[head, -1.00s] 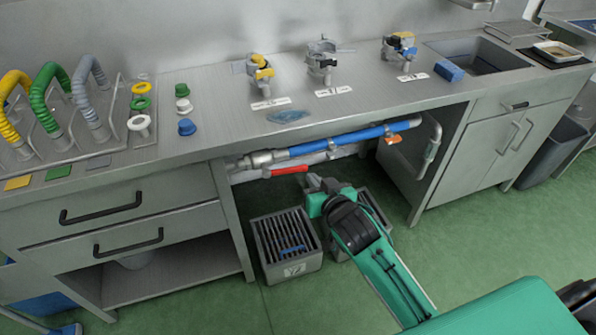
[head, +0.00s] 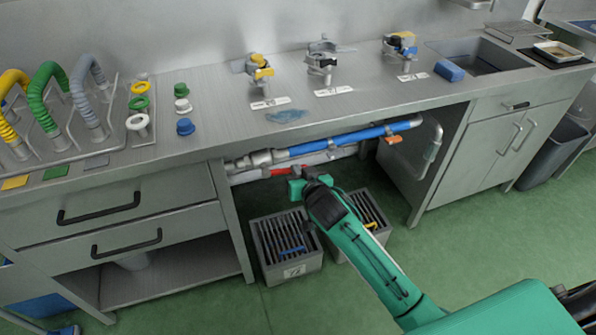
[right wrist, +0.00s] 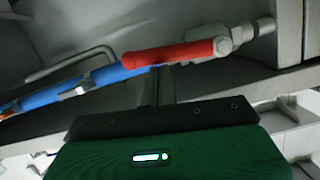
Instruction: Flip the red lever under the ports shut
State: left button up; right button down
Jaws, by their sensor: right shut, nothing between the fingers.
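The red lever (head: 281,171) is under the counter on the metal pipe, below the ports (head: 322,62). In the right wrist view the red lever (right wrist: 170,53) lies roughly along the pipe, its grey pivot at its right end. My right gripper (head: 299,184) is right at the lever and hides part of it in the head view. In the right wrist view its fingers (right wrist: 160,84) are shut and empty, just below the lever's middle. I cannot tell whether they touch it. My left gripper is not in view.
Two slatted crates, one at left (head: 288,262), stand on the floor below. The drawers (head: 125,215) bound the opening at left. Green floor in front is free.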

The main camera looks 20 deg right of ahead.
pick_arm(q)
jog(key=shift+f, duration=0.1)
pick_arm(e)
jog(key=shift+f, duration=0.2)
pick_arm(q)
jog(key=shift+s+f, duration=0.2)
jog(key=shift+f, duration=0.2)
pick_arm(e)
jog(key=shift+f+m+y, duration=0.25)
jog(key=shift+m+y, duration=0.05)
jog(key=shift+m, duration=0.2)
